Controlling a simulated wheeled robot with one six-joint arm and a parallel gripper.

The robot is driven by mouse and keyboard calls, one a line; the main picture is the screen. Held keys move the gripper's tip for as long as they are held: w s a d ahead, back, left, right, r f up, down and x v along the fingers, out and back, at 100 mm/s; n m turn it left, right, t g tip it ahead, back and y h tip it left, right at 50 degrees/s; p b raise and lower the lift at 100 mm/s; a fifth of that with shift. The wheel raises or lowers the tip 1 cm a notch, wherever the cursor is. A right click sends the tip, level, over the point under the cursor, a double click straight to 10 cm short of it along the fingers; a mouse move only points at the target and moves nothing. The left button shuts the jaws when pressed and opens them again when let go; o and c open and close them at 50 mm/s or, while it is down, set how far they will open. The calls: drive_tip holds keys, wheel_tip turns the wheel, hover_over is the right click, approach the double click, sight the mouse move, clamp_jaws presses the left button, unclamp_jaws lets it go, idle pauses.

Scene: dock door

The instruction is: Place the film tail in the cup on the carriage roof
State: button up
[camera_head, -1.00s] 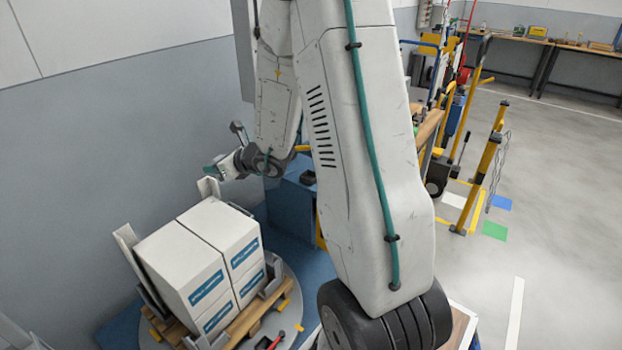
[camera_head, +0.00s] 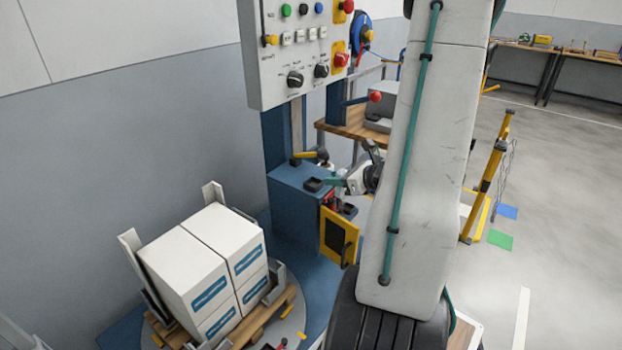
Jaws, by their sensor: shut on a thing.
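The blue carriage (camera_head: 288,195) stands beside the wall column, with its roof facing up. A small black cup (camera_head: 313,184) sits on the roof near its right edge. My gripper (camera_head: 342,181) points left, close to the right of the cup. It is shut on a small teal piece, seemingly the film tail (camera_head: 332,181), whose left end reaches close to the cup's rim. I cannot tell whether it touches the cup or is above it. My arm hides what lies to the right of the gripper.
White boxes (camera_head: 205,265) stand on a wooden pallet on the round turntable at lower left. A control panel (camera_head: 300,45) hangs above the carriage. A yellow lever (camera_head: 305,155) lies behind the cup. A yellow-framed door (camera_head: 338,237) stands in front. Open floor lies at right.

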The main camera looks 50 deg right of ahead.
drive_tip(key=w+d, duration=0.1)
drive_tip(key=w, duration=0.3)
drive_tip(key=w+d+f, duration=0.1)
drive_tip(key=w, duration=0.3)
drive_tip(key=w+d, duration=0.1)
drive_tip(key=w, duration=0.4)
drive_tip(key=shift+d+f, duration=0.15)
drive_tip(key=shift+d, duration=0.1)
drive_tip(key=shift+f, duration=1.75)
drive_tip(key=o, duration=0.9)
drive_tip(key=shift+f, duration=0.1)
drive_tip(key=shift+o, duration=0.2)
